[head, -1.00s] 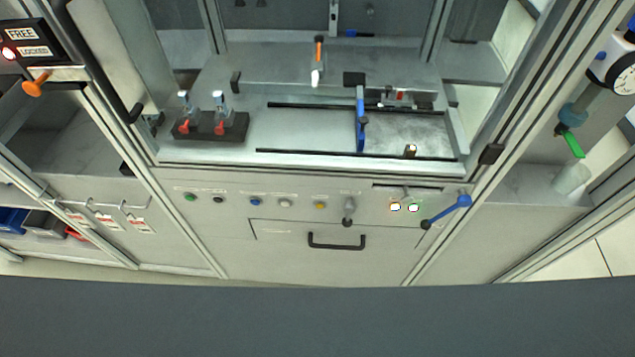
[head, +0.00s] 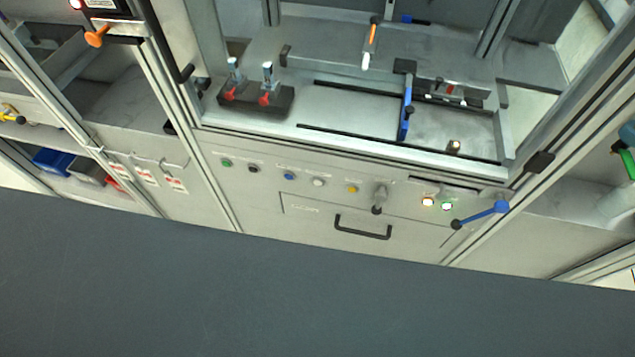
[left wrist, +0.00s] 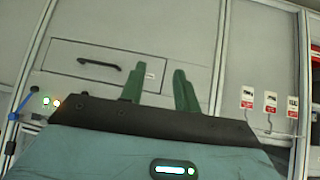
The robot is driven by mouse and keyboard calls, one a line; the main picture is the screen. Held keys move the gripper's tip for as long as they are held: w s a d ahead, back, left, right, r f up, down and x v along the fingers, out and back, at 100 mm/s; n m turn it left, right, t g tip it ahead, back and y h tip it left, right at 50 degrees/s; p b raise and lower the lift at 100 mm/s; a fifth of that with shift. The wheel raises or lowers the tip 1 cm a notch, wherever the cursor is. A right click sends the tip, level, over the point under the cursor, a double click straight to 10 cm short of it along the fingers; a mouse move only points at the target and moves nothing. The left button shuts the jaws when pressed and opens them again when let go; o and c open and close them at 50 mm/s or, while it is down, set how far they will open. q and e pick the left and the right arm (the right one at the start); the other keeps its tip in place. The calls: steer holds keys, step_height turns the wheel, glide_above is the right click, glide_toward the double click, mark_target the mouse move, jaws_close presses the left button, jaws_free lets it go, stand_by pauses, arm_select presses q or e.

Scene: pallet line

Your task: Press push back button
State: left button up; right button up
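A row of buttons runs along the grey front panel in the head view: green (head: 227,162), black (head: 253,168), blue (head: 289,177), white (head: 319,182) and yellow (head: 352,188). Right of them are a grey knob (head: 379,197), an orange-lit button (head: 428,201) and a green-lit button (head: 447,205). Their labels are too small to read, so I cannot tell which is push back. My left gripper (left wrist: 157,80) shows in the left wrist view with its green fingers apart and nothing between them. It appears before the panel, not touching a button. My right gripper is in neither view.
A drawer with a black handle (head: 362,228) is below the buttons. A blue lever (head: 487,213) sticks out at the right. An orange knob (head: 97,37) and hanging red-white tags (head: 145,175) are at the left. A dark grey surface fills the foreground.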

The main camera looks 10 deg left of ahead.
arm_select(q)
steer(key=shift+d, duration=0.1)
steer(key=c, duration=0.6)
jaws_close()
stand_by(0.9)
